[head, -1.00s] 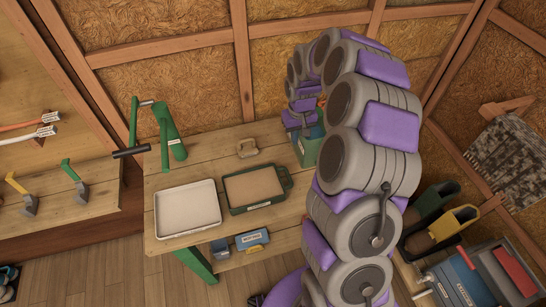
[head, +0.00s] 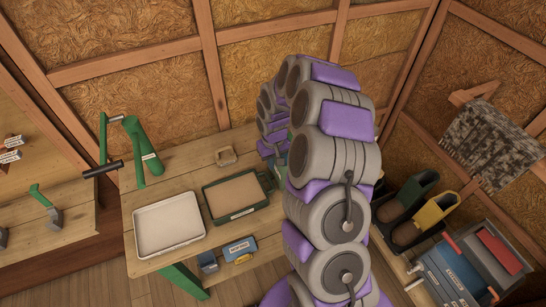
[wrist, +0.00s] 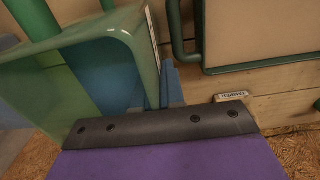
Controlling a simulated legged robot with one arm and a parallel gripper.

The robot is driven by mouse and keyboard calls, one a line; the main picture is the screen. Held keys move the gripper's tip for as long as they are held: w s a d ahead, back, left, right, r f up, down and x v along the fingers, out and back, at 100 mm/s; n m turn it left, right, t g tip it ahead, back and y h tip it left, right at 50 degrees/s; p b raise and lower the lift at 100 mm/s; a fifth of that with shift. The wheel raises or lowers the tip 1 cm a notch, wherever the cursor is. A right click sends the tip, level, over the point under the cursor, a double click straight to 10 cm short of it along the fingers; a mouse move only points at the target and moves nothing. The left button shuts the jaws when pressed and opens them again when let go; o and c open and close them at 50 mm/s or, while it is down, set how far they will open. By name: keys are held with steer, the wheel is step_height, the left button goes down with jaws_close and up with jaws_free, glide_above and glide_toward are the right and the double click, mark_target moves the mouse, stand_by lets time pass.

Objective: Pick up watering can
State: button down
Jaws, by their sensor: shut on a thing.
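In the head view my purple and grey arm curls over to the right end of the wooden table, covering my gripper and nearly all of the can. I cannot tell whether the can touches the table.
A green-framed tray (head: 207,201) and a white tray (head: 137,229) lie on the wooden table (head: 190,160). A small tan handled object (head: 226,157) and a green tool (head: 143,150) are behind them.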

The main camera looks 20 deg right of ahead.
steer(key=shift+f, duration=0.2)
steer(key=c, duration=1.2)
jaws_free()
steer(key=shift+c, duration=0.2)
